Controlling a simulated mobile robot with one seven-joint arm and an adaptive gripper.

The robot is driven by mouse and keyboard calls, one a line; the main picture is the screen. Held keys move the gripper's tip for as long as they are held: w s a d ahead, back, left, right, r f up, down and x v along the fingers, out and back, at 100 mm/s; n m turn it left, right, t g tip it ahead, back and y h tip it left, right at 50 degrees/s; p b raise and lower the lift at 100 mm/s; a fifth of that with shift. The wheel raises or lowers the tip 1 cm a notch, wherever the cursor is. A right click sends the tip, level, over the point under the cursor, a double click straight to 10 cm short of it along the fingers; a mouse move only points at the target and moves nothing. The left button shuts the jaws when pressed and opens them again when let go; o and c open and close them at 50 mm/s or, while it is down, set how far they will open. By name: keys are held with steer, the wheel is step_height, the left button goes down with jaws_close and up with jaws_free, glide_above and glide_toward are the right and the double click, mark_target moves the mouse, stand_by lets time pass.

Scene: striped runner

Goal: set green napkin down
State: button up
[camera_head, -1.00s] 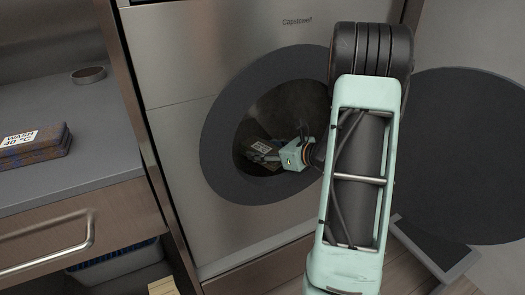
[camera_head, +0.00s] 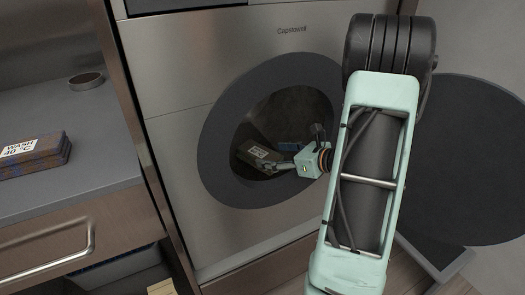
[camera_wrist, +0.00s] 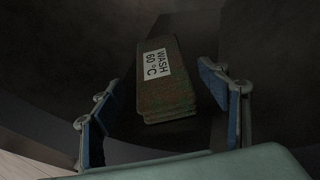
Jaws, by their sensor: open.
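The green napkin (camera_wrist: 158,102) is a folded, dark green and brown stack with a white "WASH 60 °C" label. It lies inside the drum of the washing machine; in the head view it shows as a small dark block (camera_head: 258,153) in the round opening. My gripper (camera_wrist: 157,78) is open, with one blue-padded finger on each side of the napkin and a visible gap to both. In the head view my gripper (camera_head: 275,163) reaches into the opening from the right, by the napkin's right end.
The washing machine's dark door ring (camera_head: 222,160) surrounds the opening close to my wrist. The round door (camera_head: 475,150) stands open at right. On the left counter (camera_head: 70,200) lie another folded cloth (camera_head: 35,155) labelled "WASH 40 °C" and a round cup (camera_head: 86,81).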

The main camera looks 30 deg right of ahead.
steer(key=shift+p+v, duration=0.45)
steer(key=shift+v, duration=2.3)
